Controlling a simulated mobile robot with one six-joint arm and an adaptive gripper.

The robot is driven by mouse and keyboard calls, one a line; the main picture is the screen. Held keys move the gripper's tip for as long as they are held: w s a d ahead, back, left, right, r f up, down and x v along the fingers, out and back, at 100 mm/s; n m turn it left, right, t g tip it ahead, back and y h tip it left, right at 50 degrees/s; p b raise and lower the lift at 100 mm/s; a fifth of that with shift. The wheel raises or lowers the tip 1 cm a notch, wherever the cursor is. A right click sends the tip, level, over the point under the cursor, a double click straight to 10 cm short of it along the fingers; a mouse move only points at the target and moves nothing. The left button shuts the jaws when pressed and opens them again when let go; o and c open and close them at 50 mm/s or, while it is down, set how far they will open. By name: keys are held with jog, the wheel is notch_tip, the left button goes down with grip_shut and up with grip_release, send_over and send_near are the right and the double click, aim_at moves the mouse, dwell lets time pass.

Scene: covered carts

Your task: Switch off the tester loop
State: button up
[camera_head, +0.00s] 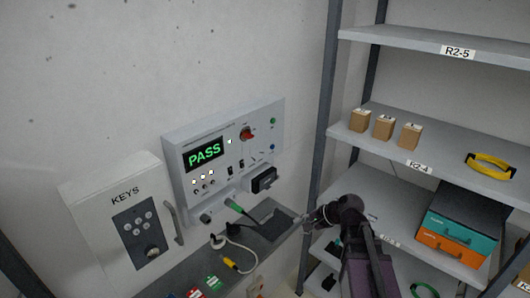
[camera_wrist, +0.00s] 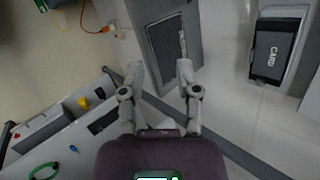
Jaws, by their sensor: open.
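The tester panel (camera_head: 215,125) is a grey wall unit with a lit green PASS display (camera_head: 204,154). A red knob (camera_head: 247,134) sits right of the display. Small dark switches (camera_head: 229,170) and several small lights or buttons (camera_head: 203,182) lie below it. A black socket-like block (camera_head: 264,180) is at its lower right. My gripper (camera_head: 308,219) is low and right of the panel, near the end of the ledge, apart from the panel. In the wrist view my gripper (camera_wrist: 160,68) has its two fingers spread, with nothing between them. The panel is not recognisable there.
A KEYS cabinet (camera_head: 120,215) hangs left. Shelving (camera_head: 440,180) stands right. A CARD-labelled unit (camera_wrist: 272,50) shows in the wrist view.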

jog(key=w+a+r+m+t+y, duration=0.2)
jog(key=w+r+m+y, duration=0.1)
jog(key=w+r+m, duration=0.3)
jog(key=m+t+y+p, duration=0.2)
jog(key=m+t+y, duration=0.25)
jog(key=m, duration=0.35)
send_near(262, 153)
jog(key=v, duration=0.5)
jog(key=shift+s+d+r+h, duration=0.1)
jog(key=shift+r+h, duration=0.25)
jog(key=x, duration=1.3)
jog(key=shift+w+a+r, duration=0.1)
jog(key=shift+w+a, duration=0.15)
jog(key=shift+a, duration=0.05)
